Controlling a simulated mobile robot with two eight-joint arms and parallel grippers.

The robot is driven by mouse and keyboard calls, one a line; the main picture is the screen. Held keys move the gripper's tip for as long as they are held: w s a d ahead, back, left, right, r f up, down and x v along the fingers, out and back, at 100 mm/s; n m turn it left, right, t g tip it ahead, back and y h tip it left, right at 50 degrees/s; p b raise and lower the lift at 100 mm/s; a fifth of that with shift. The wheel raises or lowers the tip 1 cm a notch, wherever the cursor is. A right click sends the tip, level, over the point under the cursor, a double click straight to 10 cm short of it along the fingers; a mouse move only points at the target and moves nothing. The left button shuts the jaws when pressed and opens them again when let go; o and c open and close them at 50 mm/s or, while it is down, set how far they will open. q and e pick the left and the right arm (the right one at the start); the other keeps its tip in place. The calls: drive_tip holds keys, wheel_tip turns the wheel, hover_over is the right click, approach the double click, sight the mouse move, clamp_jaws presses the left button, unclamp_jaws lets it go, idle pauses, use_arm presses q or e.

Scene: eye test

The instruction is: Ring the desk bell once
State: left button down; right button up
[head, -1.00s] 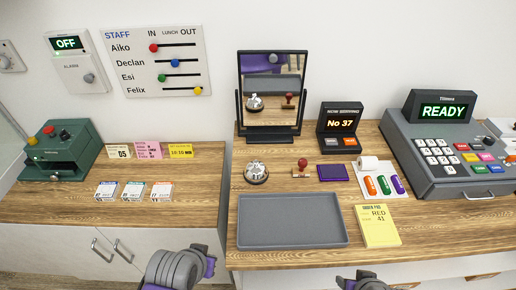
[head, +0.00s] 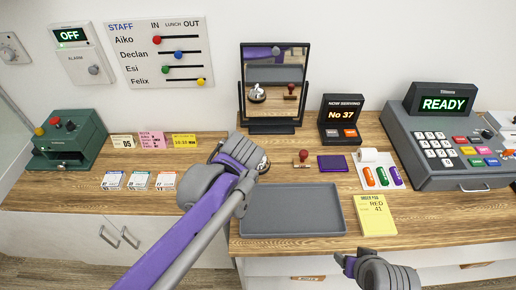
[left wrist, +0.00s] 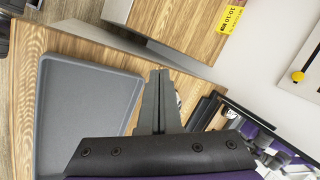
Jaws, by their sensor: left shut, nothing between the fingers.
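The desk bell (head: 264,164), a silver dome on a dark base, stands on the counter in front of the mirror. In the head view my left wrist covers its left part. My left arm reaches in from the lower left, and its fingers are hidden behind the wrist there. In the left wrist view my left gripper (left wrist: 160,76) is shut and empty, pointing at the wooden counter. A small shiny sliver beside its fingers may be the bell; I cannot tell whether they touch.
A grey tray (head: 292,232) lies in front of the bell. A mirror (head: 273,129) stands behind it, reflecting the bell. A red-handled stamp (head: 303,157) and purple pad (head: 332,164) are to its right. A cash register (head: 445,150) fills the far right.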

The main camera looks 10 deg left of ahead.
use_arm(q)
drive_tip(key=w+d+r+m+y+p, duration=0.1)
drive_tip(key=w+d+r+m+y, duration=0.1)
drive_tip(key=w, duration=0.5)
drive_tip(key=w+d+r+m+t+y, duration=0.1)
drive_tip(key=w+d+r+m, duration=0.3)
drive_tip(key=w, duration=0.3)
drive_tip(key=shift+w+d+r+m+y+p, duration=0.3)
drive_tip(key=shift+d+r+m+y+p, duration=0.1)
drive_tip(key=shift+m, duration=0.2)
use_arm(e)
drive_tip(key=r, duration=0.1)
drive_tip(key=w+r, duration=0.1)
drive_tip(key=r, duration=0.1)
drive_tip(key=shift+w+r, duration=0.15)
drive_tip(key=shift+w, duration=0.15)
use_arm(q)
drive_tip(key=shift+s, duration=0.1)
wheel_tip(320, 180, down, 8)
drive_tip(key=b, duration=0.3)
drive_tip(key=shift+f+b, duration=0.1)
drive_tip(key=shift+b, duration=0.3)
drive_tip(key=shift+f, duration=0.35)
use_arm(e)
wheel_tip(320, 180, down, 6)
drive_tip(key=s, duration=0.2)
drive_tip(key=shift+s, duration=0.35)
